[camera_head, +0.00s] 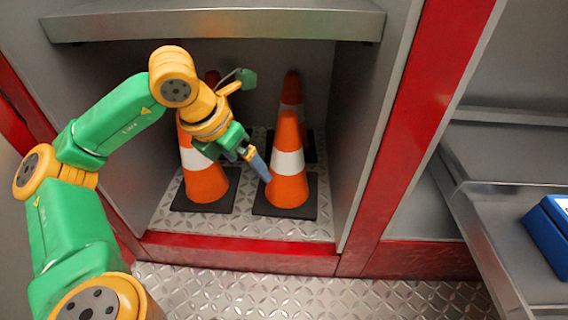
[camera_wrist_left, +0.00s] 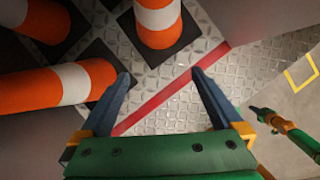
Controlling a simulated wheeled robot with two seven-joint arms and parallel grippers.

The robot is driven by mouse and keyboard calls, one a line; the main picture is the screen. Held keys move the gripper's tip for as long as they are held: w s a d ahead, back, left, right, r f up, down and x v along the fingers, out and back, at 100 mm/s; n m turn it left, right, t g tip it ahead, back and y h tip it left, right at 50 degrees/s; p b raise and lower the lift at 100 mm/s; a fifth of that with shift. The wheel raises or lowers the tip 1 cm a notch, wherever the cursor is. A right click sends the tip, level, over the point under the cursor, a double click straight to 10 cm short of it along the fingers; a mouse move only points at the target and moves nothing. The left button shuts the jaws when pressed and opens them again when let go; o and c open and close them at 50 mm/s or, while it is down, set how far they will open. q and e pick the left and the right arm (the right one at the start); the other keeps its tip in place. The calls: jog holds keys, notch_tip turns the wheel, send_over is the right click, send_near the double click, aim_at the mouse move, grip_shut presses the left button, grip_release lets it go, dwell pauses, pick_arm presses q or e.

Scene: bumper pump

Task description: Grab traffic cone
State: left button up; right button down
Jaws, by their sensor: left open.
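Orange and white traffic cones stand upright on dark square bases in a low compartment. In the head view, a front right cone (camera_head: 287,188) and a front left cone (camera_head: 205,184) show, with another cone (camera_head: 291,90) behind the right one. A further one is mostly hidden behind my arm. My left gripper (camera_head: 258,163) is in front of the front right cone, overlapping its left side in the picture. In the left wrist view, my left gripper (camera_wrist_left: 161,74) is open, with only floor between its fingertips. One cone (camera_wrist_left: 75,83) is left of the fingers, another (camera_wrist_left: 158,18) beyond them.
A grey shelf (camera_head: 215,24) runs above the cones. A red sill (camera_head: 240,252) and red post (camera_head: 400,135) frame the compartment. A blue box (camera_head: 551,232) sits on a shelf at the right. A green and yellow arm part (camera_wrist_left: 285,125), likely my right arm, shows in the wrist view.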

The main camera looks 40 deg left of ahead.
aim_at(283, 123)
pick_arm(q)
jog(key=w+p, duration=0.1)
jog(key=w, duration=0.3)
jog(key=w+p, duration=0.1)
jog(key=w, duration=0.3)
jog(key=w+p, duration=0.2)
jog(key=w, duration=0.1)
jog(key=shift+w+d+r, duration=0.4)
jog(key=x, duration=0.3)
jog(key=shift+f+b, duration=0.25)
jog(key=shift+b, duration=0.15)
jog(key=shift+s, duration=0.1)
jog(key=c, duration=1.6)
jog(key=shift+a+r, duration=0.1)
jog(key=shift+r, duration=0.05)
